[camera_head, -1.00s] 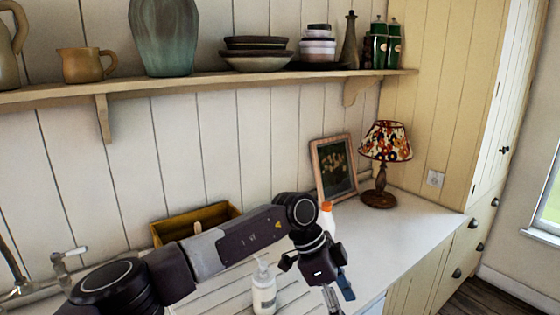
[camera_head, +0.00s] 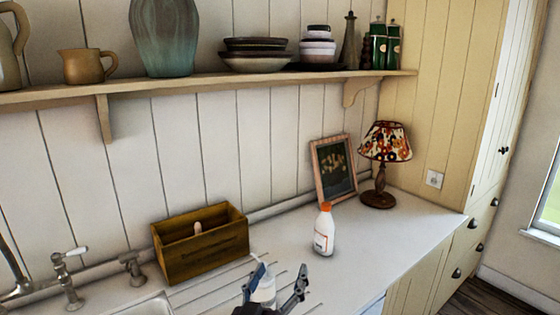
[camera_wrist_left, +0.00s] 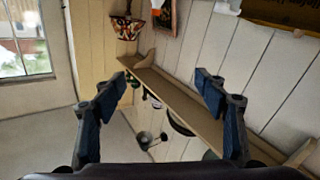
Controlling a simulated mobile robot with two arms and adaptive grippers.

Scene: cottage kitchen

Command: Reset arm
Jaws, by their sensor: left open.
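My left gripper (camera_head: 281,276) is low in the head view, just in front of the counter's drainer grooves. Its two fingers are spread, with nothing held between them. In the left wrist view (camera_wrist_left: 161,82) the fingers are also wide apart and empty, with the wall and shelf beyond. Most of my left arm is out of the head view. My right gripper is not in view.
A white bottle with an orange cap (camera_head: 324,232), a picture frame (camera_head: 334,168) and a lamp (camera_head: 385,143) stand on the white counter (camera_head: 410,225). A wooden box (camera_head: 205,250) sits by the sink taps (camera_head: 70,275). A shelf (camera_head: 200,83) holds crockery above.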

